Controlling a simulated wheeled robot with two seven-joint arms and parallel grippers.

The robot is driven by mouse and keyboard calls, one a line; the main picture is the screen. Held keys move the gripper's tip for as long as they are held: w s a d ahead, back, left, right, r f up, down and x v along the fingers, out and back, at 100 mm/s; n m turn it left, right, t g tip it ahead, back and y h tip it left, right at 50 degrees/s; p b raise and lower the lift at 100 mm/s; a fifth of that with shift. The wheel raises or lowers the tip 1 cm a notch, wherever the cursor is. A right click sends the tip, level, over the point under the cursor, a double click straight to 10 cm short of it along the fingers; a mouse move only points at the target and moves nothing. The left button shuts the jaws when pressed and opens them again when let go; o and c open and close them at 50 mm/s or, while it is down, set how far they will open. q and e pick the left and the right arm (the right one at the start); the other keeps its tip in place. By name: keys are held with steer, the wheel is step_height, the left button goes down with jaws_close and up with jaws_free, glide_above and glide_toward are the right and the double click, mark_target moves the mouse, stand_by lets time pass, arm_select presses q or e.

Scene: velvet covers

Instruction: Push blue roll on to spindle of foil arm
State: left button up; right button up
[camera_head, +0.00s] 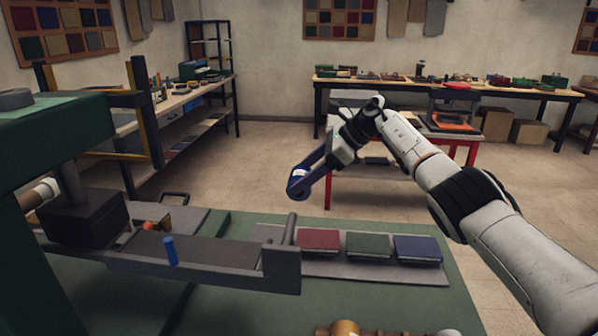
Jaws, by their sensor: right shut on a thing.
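My right gripper (303,178) reaches in from the right and is shut on the blue roll (297,186), a small dark blue ring with a pale centre. It holds the roll in the air above the bench. A grey upright rod (290,229), which looks like the spindle, stands at the right end of the long grey foil arm (205,268). The roll is above the rod and apart from it; their exact distance in depth is hard to tell. My left gripper is not in view.
A green press (50,140) with a dark block fills the left. A blue peg (170,250) stands at the foil arm. Red (319,240), green (368,245) and blue (417,247) covers lie on a grey tray. A brown rounded object (345,328) is at the front edge.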

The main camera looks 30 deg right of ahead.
steer(key=s+a, duration=0.3)
steer(key=s, duration=0.2)
steer(key=shift+a+f, duration=0.2)
steer(key=shift+a, duration=0.15)
stand_by(0.3)
steer(key=shift+a, duration=0.1)
stand_by(0.6)
steer(key=shift+s+a, duration=0.1)
steer(key=shift+s, duration=0.1)
stand_by(0.4)
steer(key=shift+s+a, duration=0.25)
steer(key=shift+s, duration=0.1)
steer(key=shift+w+d, duration=0.3)
steer(key=shift+w, duration=0.15)
stand_by(1.0)
steer(key=shift+s+a, duration=0.35)
steer(key=shift+s, duration=0.1)
